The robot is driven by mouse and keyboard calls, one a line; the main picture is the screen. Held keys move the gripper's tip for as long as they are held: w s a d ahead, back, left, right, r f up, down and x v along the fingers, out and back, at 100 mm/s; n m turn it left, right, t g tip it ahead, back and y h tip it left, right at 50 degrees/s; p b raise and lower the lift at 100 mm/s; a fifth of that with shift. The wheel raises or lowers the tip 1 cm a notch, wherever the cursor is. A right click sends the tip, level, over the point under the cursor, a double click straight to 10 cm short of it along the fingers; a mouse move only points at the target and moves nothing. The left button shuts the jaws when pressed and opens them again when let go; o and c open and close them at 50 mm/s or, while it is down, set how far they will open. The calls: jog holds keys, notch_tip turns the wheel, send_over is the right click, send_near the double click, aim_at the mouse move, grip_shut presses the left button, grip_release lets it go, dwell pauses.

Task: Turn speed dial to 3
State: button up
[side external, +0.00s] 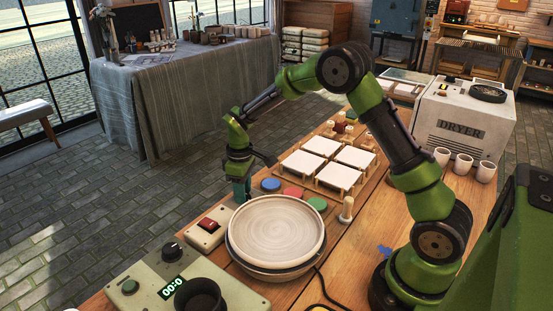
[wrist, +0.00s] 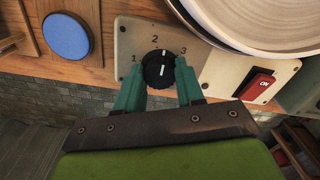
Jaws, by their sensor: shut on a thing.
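The black speed dial (wrist: 158,69) sits on a cream panel (wrist: 133,38) marked 1, 2 and 3 in the wrist view. Its white line points up, close to the 2 and slightly to its right. My gripper (wrist: 161,78) has its two green fingers on either side of the dial and is shut on it. In the side view my gripper (side external: 241,192) reaches down at the wheel's far left edge; the dial cannot be made out there. The wheel (side external: 276,233) carries a pale round plate (side external: 277,228).
A red switch (wrist: 261,84) marked ON is right of the dial. Blue, red and green paint discs (side external: 271,185) lie behind the wheel, with white tiles (side external: 322,145) beyond. A control box (side external: 165,290) with a green readout stands at the front.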

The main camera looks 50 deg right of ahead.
jog(key=m, duration=0.4)
jog(key=shift+m, duration=0.3)
jog(key=shift+a+m, duration=0.1)
jog(key=shift+m, duration=1.8)
jog(key=o, duration=1)
jog(key=shift+o, duration=0.2)
notch_tip(320, 180, up, 17)
